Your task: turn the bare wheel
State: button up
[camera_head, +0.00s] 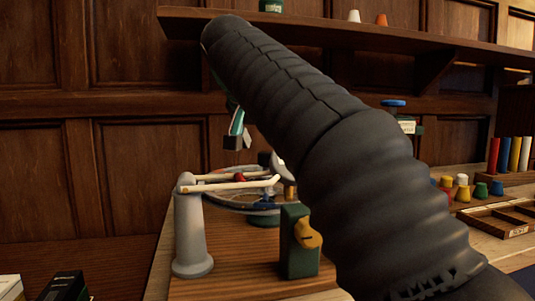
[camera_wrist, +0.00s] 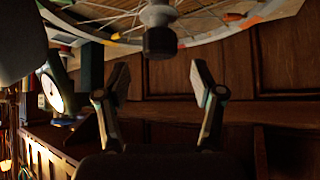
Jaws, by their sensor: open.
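A bare spoked wheel (camera_head: 262,206) lies nearly flat behind a grey post in the head view, partly hidden by two cream bars and my arm. Its rim (camera_wrist: 205,37) spans the top of the wrist view, with orange, yellow and green patches. A pale grey hub (camera_wrist: 158,15) with a black end piece (camera_wrist: 160,42) is at the middle. My gripper (camera_wrist: 159,78) is open, its two fingers well apart with nothing between them. The black end piece appears just beyond the gap; I see no contact. In the head view my gripper (camera_head: 233,138) is small and mostly hidden behind my arm.
The grey post (camera_head: 191,235) and a green block with a yellow knob (camera_head: 308,235) stand on the board in front. A round dial (camera_wrist: 52,93) is left in the wrist view. Coloured pegs and a wooden tray (camera_head: 497,218) are at right. A shelf (camera_head: 440,44) runs above.

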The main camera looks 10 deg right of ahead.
aim_at(267, 152)
jog(key=shift+x, duration=2.45)
grip_shut()
